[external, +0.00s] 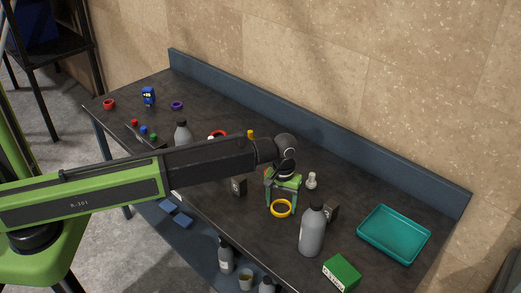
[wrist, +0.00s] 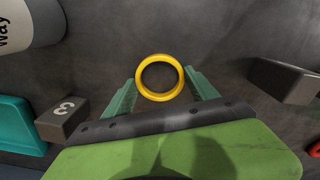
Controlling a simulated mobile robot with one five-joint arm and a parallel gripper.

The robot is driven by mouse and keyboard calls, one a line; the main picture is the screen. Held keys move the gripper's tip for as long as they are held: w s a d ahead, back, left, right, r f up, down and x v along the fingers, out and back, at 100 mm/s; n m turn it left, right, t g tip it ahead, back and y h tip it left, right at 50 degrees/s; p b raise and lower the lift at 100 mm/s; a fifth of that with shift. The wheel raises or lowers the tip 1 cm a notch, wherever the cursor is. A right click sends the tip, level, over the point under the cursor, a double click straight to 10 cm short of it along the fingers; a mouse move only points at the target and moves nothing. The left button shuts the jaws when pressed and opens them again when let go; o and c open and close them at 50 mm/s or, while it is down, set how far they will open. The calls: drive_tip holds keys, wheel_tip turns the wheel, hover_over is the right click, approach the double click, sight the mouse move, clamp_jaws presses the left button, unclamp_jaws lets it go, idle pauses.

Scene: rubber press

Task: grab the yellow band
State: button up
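The yellow band (external: 281,208) is a ring on the dark table, below my gripper. In the wrist view the yellow band (wrist: 160,56) lies between and just past the tips of the two green fingers. My gripper (external: 281,203) points down over it, and its fingers are apart, one on each side of the ring, as the wrist view (wrist: 160,88) shows. Nothing is held. I cannot tell how high the fingertips are above the table.
A grey bottle (external: 312,232) and a dark block (external: 331,213) stand close to the right. A teal tray (external: 394,233) and a green box (external: 341,273) are farther right. Another dark block (external: 239,186) is to the left.

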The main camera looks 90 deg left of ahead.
drive_tip(key=c, duration=0.8)
drive_tip(key=shift+r+p, duration=0.55)
wheel_tip(320, 180, up, 4)
drive_tip(key=p, duration=0.4)
drive_tip(key=shift+s+d+r+p, duration=0.45)
drive_tip(key=shift+d+r+p, duration=0.55)
drive_tip(key=shift+d, duration=0.9)
drive_tip(key=shift+s+d+r+p, duration=0.45)
drive_tip(key=shift+d+r+p, duration=0.5)
drive_tip(key=shift+d, duration=1)
drive_tip(key=shift+s+d+r+p, duration=0.45)
drive_tip(key=shift+d+r+p, duration=0.55)
drive_tip(key=shift+d, duration=0.9)
